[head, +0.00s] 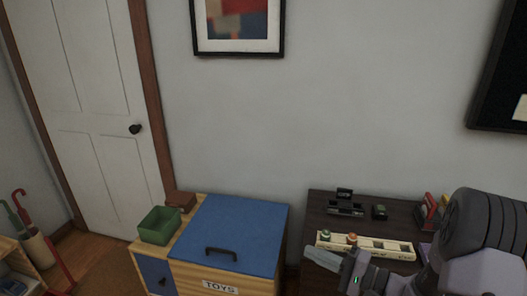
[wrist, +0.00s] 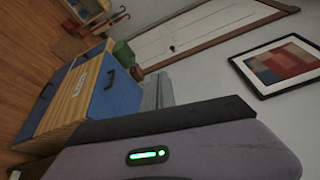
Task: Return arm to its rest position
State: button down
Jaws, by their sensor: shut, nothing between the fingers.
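My arm comes in at the lower right of the head view, and my gripper (head: 322,260) is held in front of the dark side table (head: 322,212), its fingers pointing left. In the wrist view the grey fingers of my gripper (wrist: 157,92) show beyond the dark palm edge, close together with nothing between them. I cannot tell the exact gap between the gripper and the table's front edge.
A blue-lidded toy chest (head: 245,225) stands left of the table, with a green bin (head: 160,225) beside its lid. A long divided tray (head: 385,248) with small items lies on the table, near my arm. A white door (head: 95,100) is at the left.

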jog(key=s+a+r+n+g+h, duration=0.2)
jog(key=s+a+r+n+g, duration=0.25)
jog(key=s, duration=0.45)
jog(key=s+a+r+n+g+h, duration=0.1)
jog(key=s+a+r+g+h, duration=0.3)
jog(key=s+a, duration=0.35)
jog(key=s+d+r+t+h, duration=0.3)
jog(key=s+d+h, duration=0.3)
jog(key=s, duration=0.1)
jog(key=shift+s+r+t, duration=0.2)
jog(key=shift+s+t, duration=0.15)
jog(key=shift+d, duration=0.1)
